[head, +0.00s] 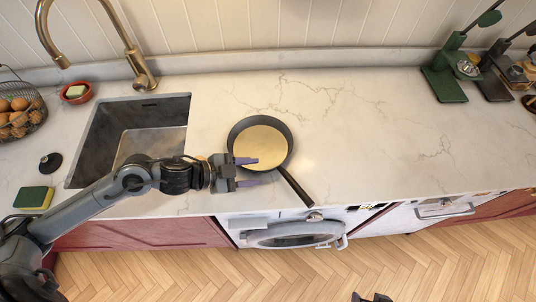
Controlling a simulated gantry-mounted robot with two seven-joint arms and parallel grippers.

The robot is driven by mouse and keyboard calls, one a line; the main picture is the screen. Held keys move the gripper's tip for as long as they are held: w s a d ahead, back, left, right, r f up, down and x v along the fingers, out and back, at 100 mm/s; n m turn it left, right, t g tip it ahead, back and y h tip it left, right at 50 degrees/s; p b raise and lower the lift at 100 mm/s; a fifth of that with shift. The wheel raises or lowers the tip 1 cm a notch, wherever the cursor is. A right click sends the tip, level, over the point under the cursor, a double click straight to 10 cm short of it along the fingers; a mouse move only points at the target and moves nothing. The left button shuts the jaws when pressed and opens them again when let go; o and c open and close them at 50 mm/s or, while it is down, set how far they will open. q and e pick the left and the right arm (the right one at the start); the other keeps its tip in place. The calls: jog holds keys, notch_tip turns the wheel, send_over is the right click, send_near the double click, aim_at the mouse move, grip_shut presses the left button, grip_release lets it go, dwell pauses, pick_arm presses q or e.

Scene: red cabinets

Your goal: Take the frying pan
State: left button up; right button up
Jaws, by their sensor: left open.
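A black frying pan (279,137) with a tan inner base lies on the white marble counter, right of the sink. Its dark handle (295,188) points down and right to the counter's front edge. My left gripper (257,172) comes in from the left. Its purple-tipped fingers are apart, with nothing seen held between them. They overlap the near left part of the pan in the picture, left of the handle. Whether they touch the pan cannot be told.
A metal sink (103,143) with a brass faucet (135,62) is at left. A sponge (34,198), a red soap dish (76,94) and an egg basket (20,112) stand around it. Green and dark stands (444,84) are at far right. The counter between is clear.

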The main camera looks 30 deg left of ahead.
aim_at(274, 160)
pick_arm(q)
jog(key=shift+b+x, duration=0.55)
jog(key=shift+x, duration=2.45)
jog(key=shift+w+a, duration=0.1)
grip_shut()
jog(key=shift+a, duration=0.1)
jog(key=shift+f, duration=0.2)
jog(key=shift+r, duration=0.1)
